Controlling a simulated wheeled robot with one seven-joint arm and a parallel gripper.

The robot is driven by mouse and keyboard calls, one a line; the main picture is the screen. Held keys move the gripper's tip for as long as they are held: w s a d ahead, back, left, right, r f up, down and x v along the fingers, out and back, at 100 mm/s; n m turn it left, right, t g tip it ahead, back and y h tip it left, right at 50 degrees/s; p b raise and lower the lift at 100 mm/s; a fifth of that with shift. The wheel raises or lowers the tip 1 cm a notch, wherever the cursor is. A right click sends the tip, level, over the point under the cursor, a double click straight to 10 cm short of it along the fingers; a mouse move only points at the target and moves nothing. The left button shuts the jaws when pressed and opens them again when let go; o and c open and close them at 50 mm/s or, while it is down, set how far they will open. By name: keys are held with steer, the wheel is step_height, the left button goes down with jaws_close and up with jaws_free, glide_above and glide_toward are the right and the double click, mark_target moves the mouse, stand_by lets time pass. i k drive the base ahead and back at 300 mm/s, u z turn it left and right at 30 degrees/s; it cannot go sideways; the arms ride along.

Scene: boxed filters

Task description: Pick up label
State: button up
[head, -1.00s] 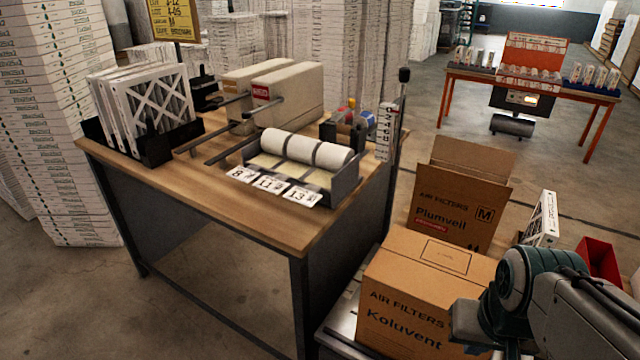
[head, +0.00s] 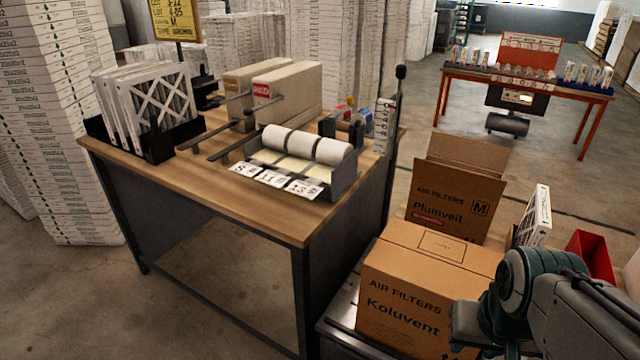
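Three white label rolls (head: 305,146) sit side by side in a grey dispenser (head: 343,180) at the right end of the wooden table. Pale label strips (head: 284,164) lie in front of the rolls. White number cards along the dispenser's front edge seem to read 8 (head: 243,169), 11 (head: 271,178) and 13 (head: 303,189). My arm shows at the lower right, over the front of the Koluvent box and well away from the dispenser. My gripper's fingertips cannot be made out.
The wooden table (head: 200,189) also carries pleated filters (head: 155,100) in a black rack and long cartons (head: 288,92) on rails. A closed Koluvent box (head: 420,285) and an open Plumveil box (head: 455,200) stand right of it. A red bin (head: 590,256) is beyond my arm.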

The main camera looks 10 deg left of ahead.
mark_target(300, 188)
steer(key=k, duration=1.2)
steer(key=u, duration=0.55)
steer(key=i, duration=0.65)
steer(key=u, duration=0.9)
steer(key=i, duration=0.95)
steer(key=z, duration=0.75)
steer(key=i, duration=0.8)
steer(key=z, duration=0.7)
